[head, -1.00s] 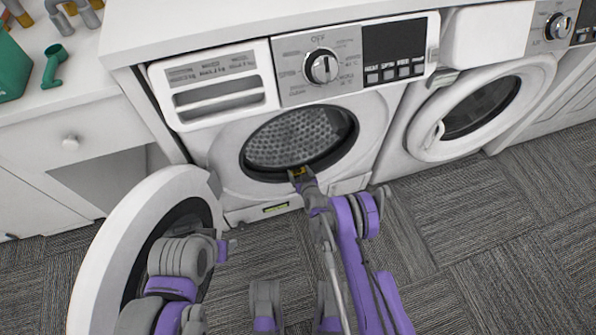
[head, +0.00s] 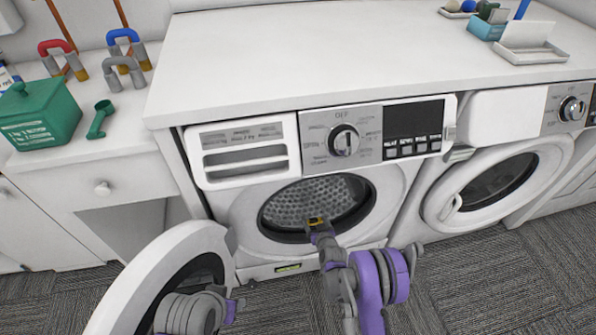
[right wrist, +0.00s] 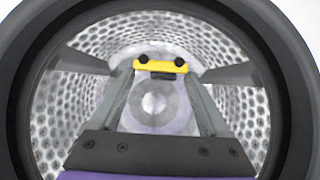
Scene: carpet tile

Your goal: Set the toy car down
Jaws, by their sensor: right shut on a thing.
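The toy car (right wrist: 160,67) is yellow with dark wheels. It also shows in the head view as a small yellow spot (head: 316,221) at the lower rim of the open washing machine drum (head: 315,203). My right gripper (right wrist: 160,75) is shut on the toy car, between its two fingers, at the drum's opening. The perforated drum wall surrounds it in the right wrist view. My left arm shows at the bottom left of the head view, in front of the open door; its gripper's fingers cannot be made out.
The round washer door (head: 128,290) stands open at the left. A second washer (head: 497,190) with its door shut is at the right. The white countertop (head: 330,50) above is mostly clear. A green box (head: 38,115) and a scoop (head: 99,120) sit on the left counter.

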